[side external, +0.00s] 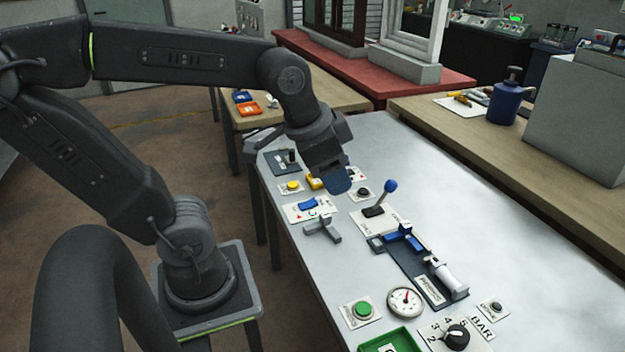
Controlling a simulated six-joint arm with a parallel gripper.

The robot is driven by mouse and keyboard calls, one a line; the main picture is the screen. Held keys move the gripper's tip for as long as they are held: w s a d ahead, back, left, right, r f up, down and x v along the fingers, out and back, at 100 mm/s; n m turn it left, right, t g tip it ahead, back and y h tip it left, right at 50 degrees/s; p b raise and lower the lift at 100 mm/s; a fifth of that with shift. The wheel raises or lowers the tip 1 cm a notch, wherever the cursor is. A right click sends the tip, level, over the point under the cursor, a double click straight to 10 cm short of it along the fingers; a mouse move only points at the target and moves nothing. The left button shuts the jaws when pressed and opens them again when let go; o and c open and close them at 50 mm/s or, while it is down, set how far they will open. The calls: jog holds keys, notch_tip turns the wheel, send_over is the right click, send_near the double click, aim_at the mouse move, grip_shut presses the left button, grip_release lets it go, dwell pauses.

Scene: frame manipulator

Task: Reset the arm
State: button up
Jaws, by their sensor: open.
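My gripper (338,184) hangs from the raised arm over the far part of the light metal table (480,215). Its blue fingertip points down, above the table near the small controls. It holds nothing that I can see. The far finger is mostly hidden behind the gripper body. My arm reaches across from its pedestal at the left, bent downward at the wrist.
Below and around my gripper stand a lever with a blue knob (390,186), a yellow button (292,186) and a blue rocker switch (308,204). Nearer are a blue-and-white clamp device (420,262), a green button (363,310), a gauge (404,301) and a dial (457,336). The table's right side is clear.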

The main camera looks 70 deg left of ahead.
jog(key=s, duration=0.1)
jog(key=s+n, duration=0.1)
jog(key=s+f+n, duration=0.1)
jog(key=shift+s+d+t, duration=0.3)
